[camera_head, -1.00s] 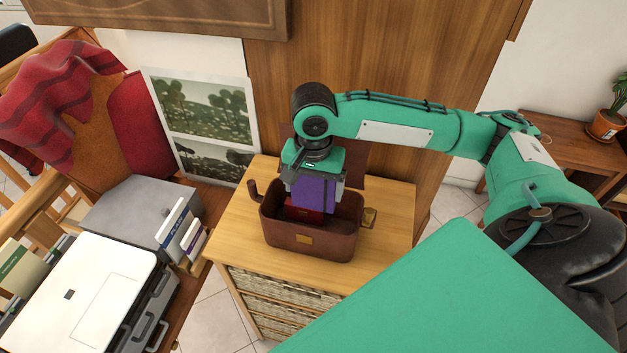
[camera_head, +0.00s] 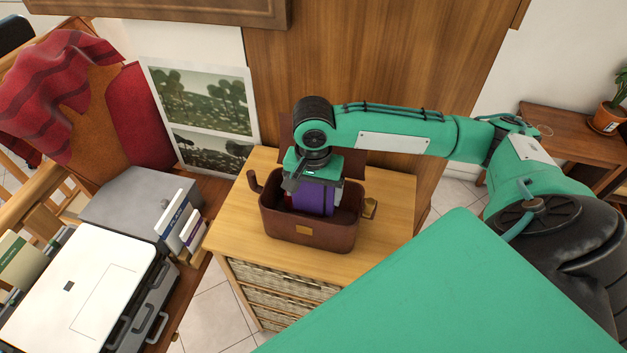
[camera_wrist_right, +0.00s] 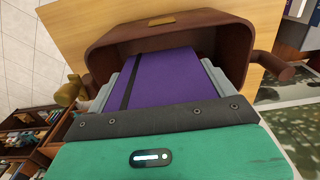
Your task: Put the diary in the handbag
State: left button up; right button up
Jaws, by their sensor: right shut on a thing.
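The diary (camera_head: 314,199) is purple with a dark elastic band, and it also shows in the right wrist view (camera_wrist_right: 165,80). My right gripper (camera_head: 313,190) is shut on it, one finger on each side. The diary stands upright with its lower part inside the open brown handbag (camera_head: 300,232). The handbag's rim surrounds it in the right wrist view (camera_wrist_right: 245,45). The diary's lower end is hidden behind the bag's front wall. Whether it touches the bag's bottom cannot be seen. My left gripper is not in view.
The handbag stands on a light wooden drawer cabinet (camera_head: 385,230) with woven drawer fronts. At left are a white-topped printer (camera_head: 85,285), a grey box (camera_head: 135,205), books and a red blanket (camera_head: 50,85). Landscape pictures (camera_head: 205,105) lean on the wall behind.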

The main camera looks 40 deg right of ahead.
aim_at(313, 205)
jog(key=shift+f+b, duration=0.75)
jog(key=shift+f, duration=4.75)
jog(key=o, duration=0.9)
notch_tip(313, 205, up, 3)
jog(key=p, duration=0.3)
jog(key=shift+p, duration=0.4)
notch_tip(313, 205, up, 2)
jog(key=shift+r+p, duration=0.15)
jog(key=shift+p, duration=0.95)
jog(key=shift+r, duration=3.35)
